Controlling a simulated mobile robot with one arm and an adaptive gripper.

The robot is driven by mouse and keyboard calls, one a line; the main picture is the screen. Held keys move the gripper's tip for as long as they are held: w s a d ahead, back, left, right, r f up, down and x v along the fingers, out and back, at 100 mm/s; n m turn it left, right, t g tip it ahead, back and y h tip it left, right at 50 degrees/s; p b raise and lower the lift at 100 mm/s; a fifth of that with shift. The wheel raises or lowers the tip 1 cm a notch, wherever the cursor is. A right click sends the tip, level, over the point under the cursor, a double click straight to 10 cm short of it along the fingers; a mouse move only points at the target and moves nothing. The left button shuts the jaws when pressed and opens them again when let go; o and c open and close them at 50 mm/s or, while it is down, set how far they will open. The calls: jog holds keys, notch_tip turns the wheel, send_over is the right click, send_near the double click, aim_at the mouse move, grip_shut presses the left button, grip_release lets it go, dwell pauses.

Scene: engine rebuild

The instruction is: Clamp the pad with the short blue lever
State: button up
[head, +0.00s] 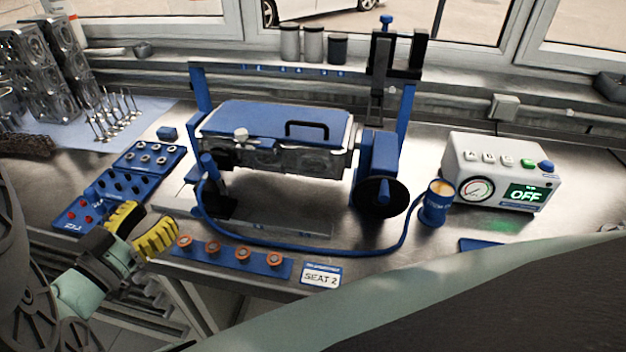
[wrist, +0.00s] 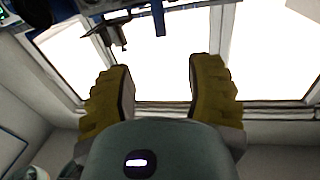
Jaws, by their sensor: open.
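My gripper (head: 143,228) is at the left front of the bench, empty, with its yellow fingers apart. In the wrist view the open fingers (wrist: 160,90) have nothing between them. A short blue upright lever (head: 208,166) stands at the left front of the blue engine fixture (head: 198,95), to the right of and behind my gripper. A blue hose (head: 300,246) runs from near its foot to a blue cup (head: 433,207). The blue-topped engine block (head: 265,120) is mounted in the fixture. I cannot clearly make out the pad; dark parts sit near the lever.
Blue trays (head: 125,183) of small parts lie behind my gripper. A strip with several copper-coloured rings (head: 242,254) and a "SEAT 2" card (head: 321,275) lie along the front. A black handwheel (head: 380,198) is right of the block. A gauge box (head: 500,170) reads OFF.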

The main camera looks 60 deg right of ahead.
aim_at(205, 166)
jog(key=p+x, duration=0.3)
jog(key=x, duration=1.1)
jog(key=shift+d+f+p, duration=0.1)
jog(key=shift+d+p, duration=0.15)
jog(key=shift+p, duration=0.1)
jog(key=shift+w+d+f, duration=0.1)
jog(key=shift+d+f, duration=0.05)
jog(key=shift+d, duration=0.55)
grip_shut()
